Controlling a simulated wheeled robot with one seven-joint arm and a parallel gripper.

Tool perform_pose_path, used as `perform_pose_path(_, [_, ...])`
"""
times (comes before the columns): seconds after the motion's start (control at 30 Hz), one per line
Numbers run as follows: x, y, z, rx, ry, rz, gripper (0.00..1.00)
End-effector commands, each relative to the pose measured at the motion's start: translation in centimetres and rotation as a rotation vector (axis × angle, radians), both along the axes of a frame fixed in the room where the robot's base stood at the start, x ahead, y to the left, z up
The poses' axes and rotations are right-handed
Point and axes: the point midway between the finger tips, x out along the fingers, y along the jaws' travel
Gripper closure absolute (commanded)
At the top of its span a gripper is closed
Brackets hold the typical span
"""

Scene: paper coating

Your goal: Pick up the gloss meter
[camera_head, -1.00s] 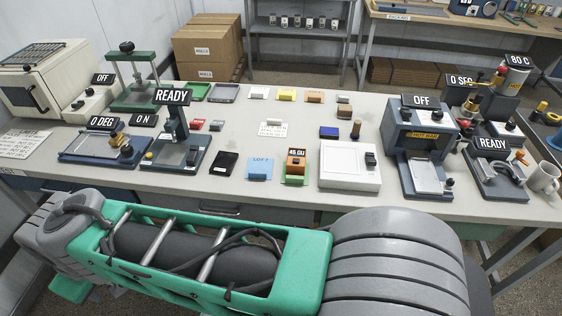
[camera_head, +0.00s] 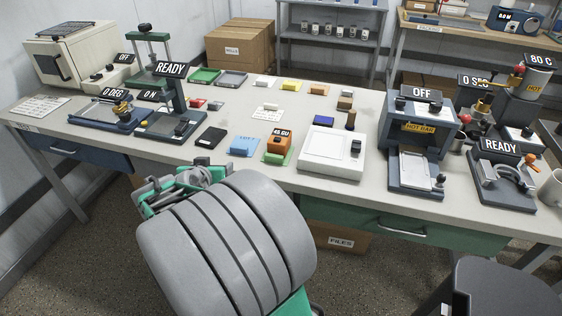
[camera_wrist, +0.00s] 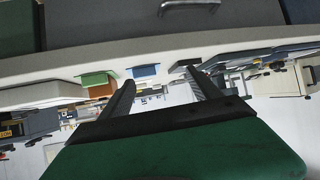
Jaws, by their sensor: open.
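The gloss meter is a small orange block (camera_head: 279,143) with a "45 GU" display, on a green pad (camera_head: 278,159) near the front edge of the bench. In the upside-down wrist view it appears as an orange shape (camera_wrist: 101,91) beside the green pad (camera_wrist: 95,79), left of my gripper. My gripper (camera_wrist: 160,76) is open with nothing between its fingers. Its fingers point toward the bench front, with a blue pad (camera_wrist: 146,71) between their tips in the picture. The fingertips cannot be made out in the head view, where my arm's links show before the bench.
The blue "LOFT" pad (camera_head: 243,146) and a black flat device (camera_head: 211,137) lie left of the gloss meter. A white box-shaped device (camera_head: 331,153) stands close on its right. A hot bar machine (camera_head: 420,128) is farther right. The bench's front edge (camera_head: 330,190) lies between my arm and these things.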

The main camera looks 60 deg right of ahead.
Motion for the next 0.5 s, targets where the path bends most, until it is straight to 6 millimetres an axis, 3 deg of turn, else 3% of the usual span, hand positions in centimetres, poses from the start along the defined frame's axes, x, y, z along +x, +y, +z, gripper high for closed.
perform_pose_path(0.03, [-3.3,-5.1,-3.8,-0.123,-0.046,-0.125,0.23])
perform_pose_path(0.1, [-6.9,-9.5,-4.0,-0.294,-0.104,-0.218,0.18])
perform_pose_path(0.13, [-8.1,-10.6,-3.8,-0.352,-0.119,-0.236,0.18])
perform_pose_path(0.2, [-9.8,-12.1,-3.5,-0.447,-0.140,-0.252,0.18])
perform_pose_path(0.3, [-10.8,-13.0,-3.0,-0.512,-0.150,-0.253,0.18])
perform_pose_path(0.5, [-10.6,-15.5,-2.3,-0.528,-0.154,-0.252,0.18])
